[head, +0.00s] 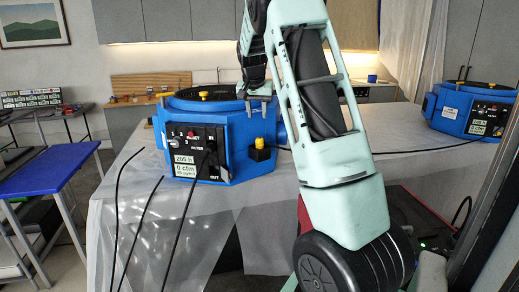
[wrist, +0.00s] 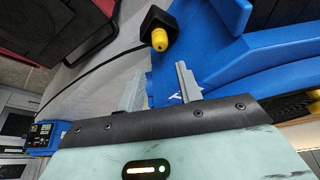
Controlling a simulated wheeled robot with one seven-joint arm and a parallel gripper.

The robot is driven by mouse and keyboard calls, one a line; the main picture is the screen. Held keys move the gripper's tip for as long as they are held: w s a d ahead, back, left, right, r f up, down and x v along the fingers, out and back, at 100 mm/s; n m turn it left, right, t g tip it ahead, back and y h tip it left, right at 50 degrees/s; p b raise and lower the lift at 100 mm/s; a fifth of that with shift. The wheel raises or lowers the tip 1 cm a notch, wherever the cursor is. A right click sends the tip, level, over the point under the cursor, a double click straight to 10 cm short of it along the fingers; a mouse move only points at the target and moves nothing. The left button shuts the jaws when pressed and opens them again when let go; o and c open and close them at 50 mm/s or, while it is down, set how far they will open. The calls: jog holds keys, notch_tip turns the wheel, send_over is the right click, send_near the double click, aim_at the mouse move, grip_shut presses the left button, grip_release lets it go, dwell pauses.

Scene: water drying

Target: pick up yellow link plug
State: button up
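The yellow link plug (head: 259,143) stands in a black block on the right side of the near blue machine (head: 225,150). In the wrist view the yellow plug (wrist: 159,40) sticks out of its black holder, just beyond the fingertips. My gripper (head: 258,103) is above the plug at the machine's top rim in the head view. The wrist view shows its two grey fingers spread apart, with nothing between them (wrist: 160,76). The plug is apart from the fingers.
A second blue machine (head: 465,110) stands at the right. Plastic sheeting (head: 120,225) covers the table. A blue table (head: 45,172) is at left.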

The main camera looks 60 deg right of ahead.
aim_at(259, 138)
jog(key=p+x, duration=0.2)
jog(key=x, duration=0.6)
jog(key=shift+w+d+f, duration=0.1)
jog(key=shift+d+f, duration=0.05)
jog(key=shift+f, duration=0.05)
jog(key=shift+p+x, duration=1.5)
jog(key=shift+x, duration=1.15)
jog(key=shift+w+d, duration=0.1)
jog(key=shift+d, duration=0.05)
jog(key=c, duration=0.6)
